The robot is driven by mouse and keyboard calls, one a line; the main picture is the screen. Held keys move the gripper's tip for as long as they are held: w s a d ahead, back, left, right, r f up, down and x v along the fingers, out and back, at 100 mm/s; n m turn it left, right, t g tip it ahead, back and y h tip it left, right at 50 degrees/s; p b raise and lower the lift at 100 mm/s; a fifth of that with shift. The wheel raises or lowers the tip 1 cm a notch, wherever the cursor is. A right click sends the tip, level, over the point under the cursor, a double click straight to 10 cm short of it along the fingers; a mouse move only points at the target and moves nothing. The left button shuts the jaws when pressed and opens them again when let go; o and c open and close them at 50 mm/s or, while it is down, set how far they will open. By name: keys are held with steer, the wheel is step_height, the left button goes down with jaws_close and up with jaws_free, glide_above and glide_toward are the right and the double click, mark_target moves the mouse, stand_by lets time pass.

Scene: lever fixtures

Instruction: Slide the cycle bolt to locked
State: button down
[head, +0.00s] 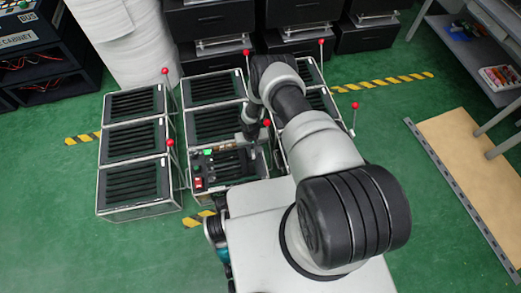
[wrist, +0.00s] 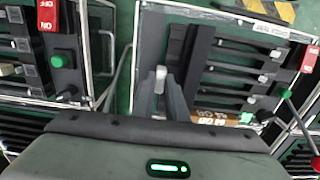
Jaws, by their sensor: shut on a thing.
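My gripper (wrist: 160,100) is shut on the pale, upright handle of the cycle bolt (wrist: 160,76) in the wrist view. The handle's top shows between the two grey fingers; its lower part is hidden. It stands at the left part of a fixture panel (wrist: 190,15) with dark slots and grey bars.
Several red-knobbed levers (head: 170,143) rise around the fixtures. Green floor is clear at the left front.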

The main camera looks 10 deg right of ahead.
steer(key=shift+a, duration=0.6)
steer(key=c, duration=1.8)
jaws_free()
steer(key=shift+o, duration=0.2)
steer(key=shift+r, duration=0.1)
step_height(320, 180, up, 17)
steer(key=p, duration=0.5)
steer(key=shift+r+p, duration=0.15)
steer(key=shift+p, duration=0.15)
